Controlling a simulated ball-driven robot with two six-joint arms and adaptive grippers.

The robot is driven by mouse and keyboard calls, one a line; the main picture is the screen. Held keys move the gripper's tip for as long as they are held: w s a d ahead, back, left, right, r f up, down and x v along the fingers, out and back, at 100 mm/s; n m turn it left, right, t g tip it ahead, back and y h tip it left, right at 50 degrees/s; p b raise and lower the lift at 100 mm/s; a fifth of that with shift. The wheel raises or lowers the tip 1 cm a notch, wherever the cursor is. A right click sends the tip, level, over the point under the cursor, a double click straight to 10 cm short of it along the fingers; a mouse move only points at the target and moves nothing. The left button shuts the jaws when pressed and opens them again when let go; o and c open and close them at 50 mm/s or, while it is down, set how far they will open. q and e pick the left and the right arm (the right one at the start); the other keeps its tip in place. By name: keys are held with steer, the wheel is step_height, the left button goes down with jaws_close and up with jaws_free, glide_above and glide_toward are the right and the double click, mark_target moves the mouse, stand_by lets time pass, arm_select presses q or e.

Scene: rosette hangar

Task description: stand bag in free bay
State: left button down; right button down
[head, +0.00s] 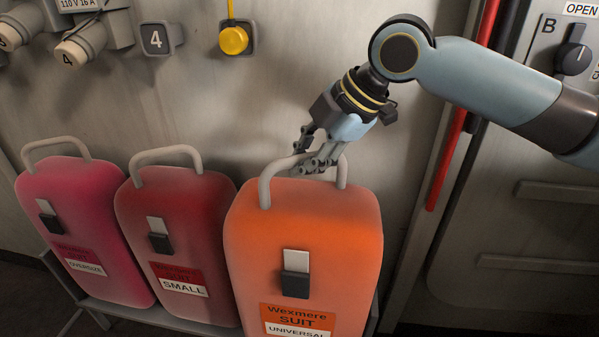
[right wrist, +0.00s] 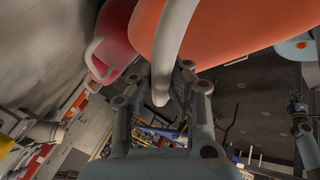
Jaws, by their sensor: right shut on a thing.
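An orange bag (head: 304,235) labelled "Wexmere SUIT UNIVERSAL" stands upright at the right end of a row, over the shelf or rack. My right gripper (head: 318,163) is shut on the bag's grey loop handle (head: 265,188). In the right wrist view the handle (right wrist: 172,50) runs between the fingers (right wrist: 165,92), with the orange body (right wrist: 225,30) behind it. A dark red bag (head: 180,235) labelled "SMALL" and a magenta bag (head: 85,230) labelled "OVERSIZE" stand to the left. The orange bag's bottom is cut off by the frame.
A grey rack (head: 145,313) runs under the bags. A red vertical bar (head: 446,160) and a grey door (head: 515,230) stand at the right.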

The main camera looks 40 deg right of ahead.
steer(key=w+d, duration=0.6)
steer(key=d, duration=0.1)
step_height(320, 180, down, 6)
steer(key=shift+w+d+f, duration=0.15)
steer(key=shift+w, duration=0.1)
steer(key=c, duration=1.7)
jaws_free()
steer(key=shift+s+f, duration=0.3)
steer(key=shift+f, duration=0.05)
steer(key=o, duration=0.3)
steer(key=shift+r, duration=0.1)
